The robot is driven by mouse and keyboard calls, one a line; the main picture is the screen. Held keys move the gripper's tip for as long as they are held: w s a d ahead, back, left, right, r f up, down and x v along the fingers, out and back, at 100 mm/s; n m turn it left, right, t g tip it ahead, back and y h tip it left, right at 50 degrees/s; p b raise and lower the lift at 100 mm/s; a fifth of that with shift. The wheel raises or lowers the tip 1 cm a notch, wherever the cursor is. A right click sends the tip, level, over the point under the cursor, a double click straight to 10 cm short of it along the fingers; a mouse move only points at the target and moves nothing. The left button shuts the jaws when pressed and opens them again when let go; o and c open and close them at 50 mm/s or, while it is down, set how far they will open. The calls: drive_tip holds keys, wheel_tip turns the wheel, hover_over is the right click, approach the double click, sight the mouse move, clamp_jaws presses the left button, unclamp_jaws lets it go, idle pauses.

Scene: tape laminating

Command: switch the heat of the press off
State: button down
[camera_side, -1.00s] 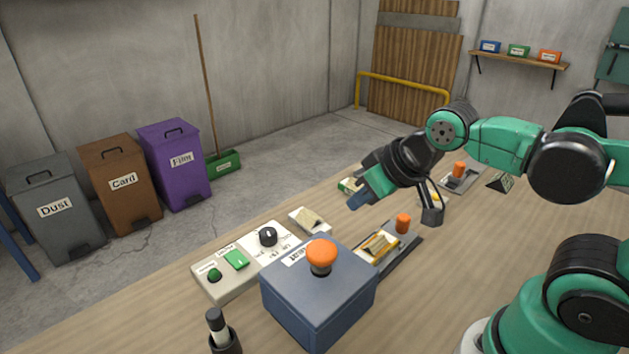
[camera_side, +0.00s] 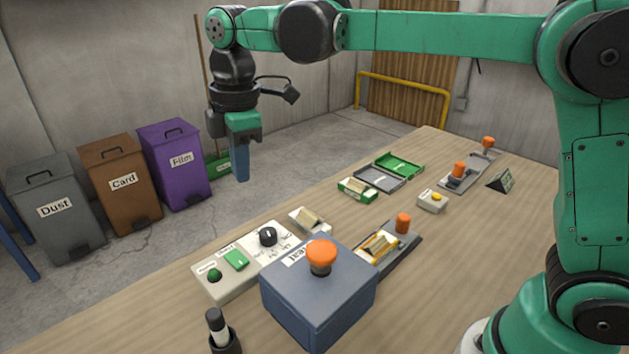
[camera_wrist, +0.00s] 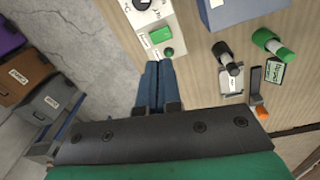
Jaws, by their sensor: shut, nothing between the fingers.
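A pale control panel (camera_side: 225,283) on the table carries a round green button (camera_side: 214,275), a green rectangular switch (camera_side: 236,260) and a black dial (camera_side: 268,237). Its small labels are too blurred to read surely. In the wrist view the green switch (camera_wrist: 160,35), round button (camera_wrist: 168,52) and dial (camera_wrist: 142,4) show above my fingertips. A blue box (camera_side: 315,300) with an orange knob (camera_side: 321,256) stands beside the panel; its label is partly hidden. My gripper (camera_side: 241,178) is shut and empty, pointing down, raised above and behind the panel; its blue fingers (camera_wrist: 156,68) touch nothing.
A black-topped pen-like object (camera_side: 219,328) stands at the front edge. Bins (camera_side: 115,178) stand on the floor.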

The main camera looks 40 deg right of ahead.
sight(240, 261)
drive_tip(key=shift+w+a+f+n+g, duration=0.25)
drive_tip(key=shift+w+a+f+n, duration=0.05)
drive_tip(key=shift+a+n, duration=0.35)
drive_tip(key=shift+w+a+f+n+g, duration=0.25)
drive_tip(key=shift+w+a+n, duration=0.05)
drive_tip(key=shift+a+n, duration=0.3)
wheel_tip(240, 261, down, 14)
drive_tip(key=shift+s+d+f, duration=0.1)
